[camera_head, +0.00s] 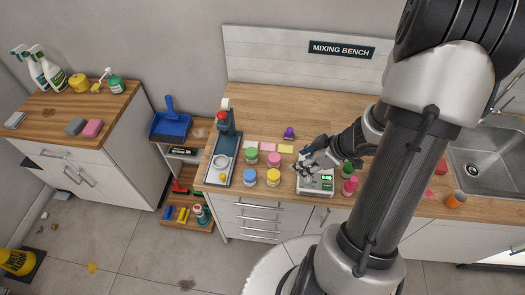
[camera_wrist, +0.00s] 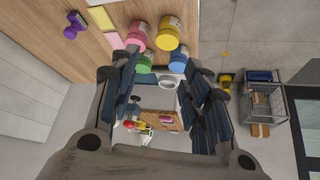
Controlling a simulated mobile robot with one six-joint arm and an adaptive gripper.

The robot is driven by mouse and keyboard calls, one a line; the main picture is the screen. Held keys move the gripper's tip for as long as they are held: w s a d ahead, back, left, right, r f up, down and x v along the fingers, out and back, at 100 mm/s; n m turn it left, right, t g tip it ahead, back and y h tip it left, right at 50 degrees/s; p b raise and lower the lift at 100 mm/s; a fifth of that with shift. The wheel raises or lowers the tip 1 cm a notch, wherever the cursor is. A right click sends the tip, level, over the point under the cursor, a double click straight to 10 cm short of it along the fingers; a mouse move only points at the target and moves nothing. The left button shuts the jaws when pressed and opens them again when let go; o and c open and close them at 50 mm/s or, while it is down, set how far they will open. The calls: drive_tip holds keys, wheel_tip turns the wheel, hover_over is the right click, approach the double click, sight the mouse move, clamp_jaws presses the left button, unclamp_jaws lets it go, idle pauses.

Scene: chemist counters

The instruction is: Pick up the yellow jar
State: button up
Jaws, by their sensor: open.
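The yellow jar (camera_head: 273,177) stands on the mixing bench near its front edge, between the blue jar (camera_head: 250,176) and the scale (camera_head: 316,187). A pink jar (camera_head: 274,159) stands right behind it. In the wrist view the yellow jar (camera_wrist: 170,33) is at the top, beside the pink jar (camera_wrist: 139,35), with the blue jar (camera_wrist: 178,62) below it. My gripper (camera_head: 302,167) is to the right of the yellow jar, near the scale, apart from the jar. In the wrist view my gripper (camera_wrist: 164,85) is open, with nothing held between its fingers.
A green jar (camera_head: 251,156) stands behind the blue one. A dark stand with a white base (camera_head: 222,160) is at the bench's left end. A purple object (camera_head: 289,133) and paper notes lie behind.

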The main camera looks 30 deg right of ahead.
wheel_tip(320, 180, down, 2)
drive_tip(key=b, duration=0.7)
approach(274, 174)
drive_tip(key=x, duration=0.4)
drive_tip(key=shift+s+d+f, duration=0.2)
drive_tip(key=shift+f, duration=0.25)
drive_tip(key=shift+w+a+r+b+x, duration=0.1)
drive_tip(key=shift+b+x, duration=0.35)
drive_tip(key=shift+x, duration=0.55)
drive_tip(key=shift+w+a+r+b+x, duration=0.1)
drive_tip(key=shift+b+x, duration=0.4)
drive_tip(key=shift+x, duration=0.5)
drive_tip(key=shift+w+a+r+b+x, duration=0.1)
drive_tip(key=shift+b+x, duration=0.35)
drive_tip(key=shift+x, duration=0.55)
drive_tip(key=shift+c, duration=0.2)
drive_tip(key=c, duration=0.7)
drive_tip(key=shift+r, duration=0.1)
